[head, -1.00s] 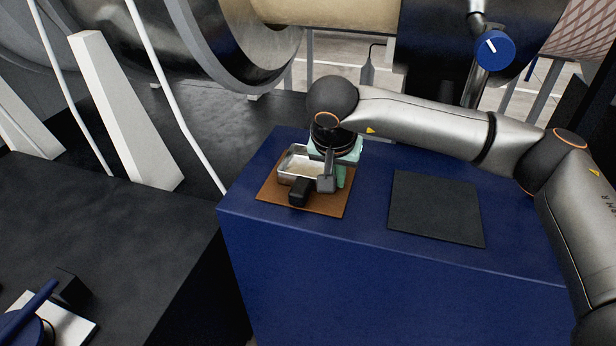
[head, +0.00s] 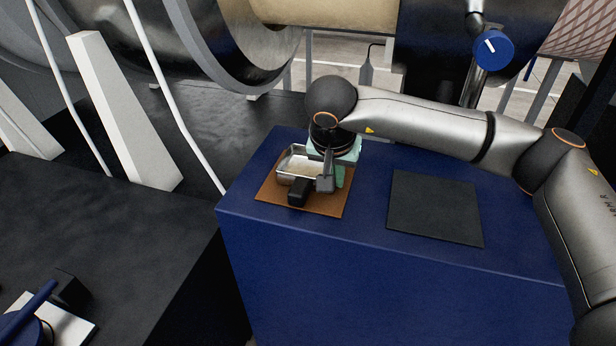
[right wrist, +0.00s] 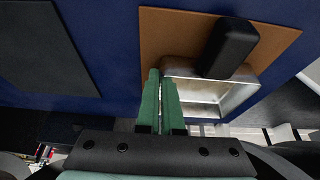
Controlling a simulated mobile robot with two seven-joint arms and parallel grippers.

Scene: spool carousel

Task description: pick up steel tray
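The steel tray (head: 284,168), a shallow open metal pan, sits on a brown mat (head: 269,195) on a blue cabinet. It also shows in the right wrist view (right wrist: 206,112), pale inside. My right gripper (head: 326,180) is at the tray's right side in the head view. In the right wrist view its green fingers (right wrist: 164,80) are close together at the tray's side wall and look shut on it; the exact contact is partly hidden. A black block (head: 299,192) juts at the tray's near side; I cannot tell if it is the tray's handle. My left gripper is not in view.
A dark square mat (head: 435,208) lies bare on the blue cabinet top (head: 375,180), right of the brown mat. A large steel drum (head: 250,45) stands behind on the left. A blue round knob (head: 494,48) hangs at the upper right.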

